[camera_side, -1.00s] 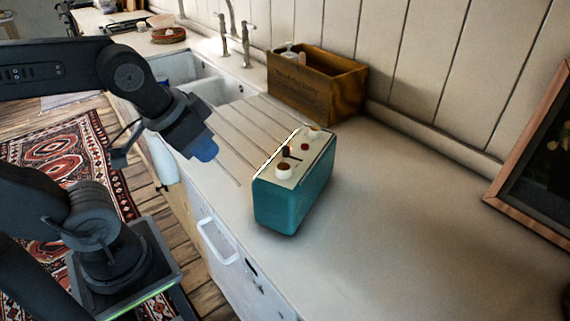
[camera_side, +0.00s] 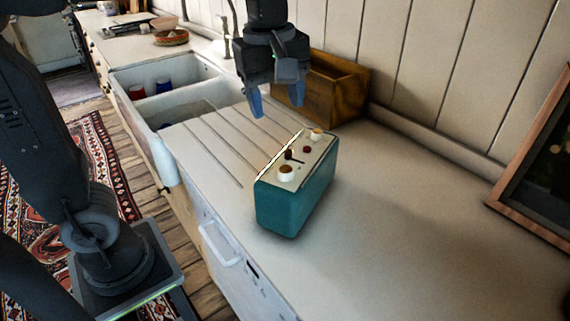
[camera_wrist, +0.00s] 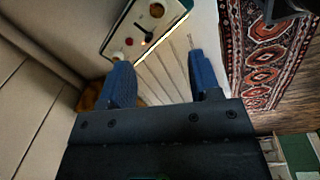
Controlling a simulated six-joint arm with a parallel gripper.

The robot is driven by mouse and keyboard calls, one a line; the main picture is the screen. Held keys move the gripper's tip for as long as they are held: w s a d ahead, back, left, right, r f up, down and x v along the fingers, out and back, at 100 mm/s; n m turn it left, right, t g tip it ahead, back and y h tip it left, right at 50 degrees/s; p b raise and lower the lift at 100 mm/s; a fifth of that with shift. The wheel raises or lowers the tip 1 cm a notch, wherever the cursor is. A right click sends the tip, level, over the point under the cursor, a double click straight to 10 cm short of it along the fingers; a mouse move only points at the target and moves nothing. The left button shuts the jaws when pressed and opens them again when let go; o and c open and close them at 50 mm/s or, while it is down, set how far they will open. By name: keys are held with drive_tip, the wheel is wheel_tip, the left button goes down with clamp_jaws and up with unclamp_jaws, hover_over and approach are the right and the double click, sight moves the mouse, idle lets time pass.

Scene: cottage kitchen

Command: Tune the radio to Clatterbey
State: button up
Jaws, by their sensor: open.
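The teal radio (camera_side: 292,208) stands on the counter with its cream control panel facing up. It has a white knob with a brown top at the near end (camera_side: 286,173) and another at the far end (camera_side: 317,134). A small red knob (camera_side: 307,149) and a dark lever (camera_side: 290,155) sit between them. A lit dial strip (camera_side: 276,157) runs along one long edge; its lettering is too small to read. My gripper (camera_side: 277,104) is open and empty, above and behind the radio. In the wrist view, the radio's panel (camera_wrist: 140,30) shows beyond my blue fingers (camera_wrist: 158,62), apart from them.
A wooden crate (camera_side: 345,90) stands against the wall behind the radio. A white sink (camera_side: 150,80) and grooved drainer (camera_side: 205,140) lie to its left. A framed picture (camera_side: 540,165) leans at the right. The counter right of the radio is clear.

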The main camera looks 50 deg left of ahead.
sight(285, 169)
drive_tip(key=shift+n, duration=0.4)
drive_tip(key=f, duration=0.4)
drive_tip(key=w+f, duration=0.1)
drive_tip(key=f, duration=0.8)
drive_tip(key=shift+w+d+f, duration=0.2)
drive_tip(key=shift+d+f, duration=0.05)
drive_tip(key=shift+f, duration=0.1)
drive_tip(key=shift+c, duration=0.5)
drive_tip(key=c, duration=0.8)
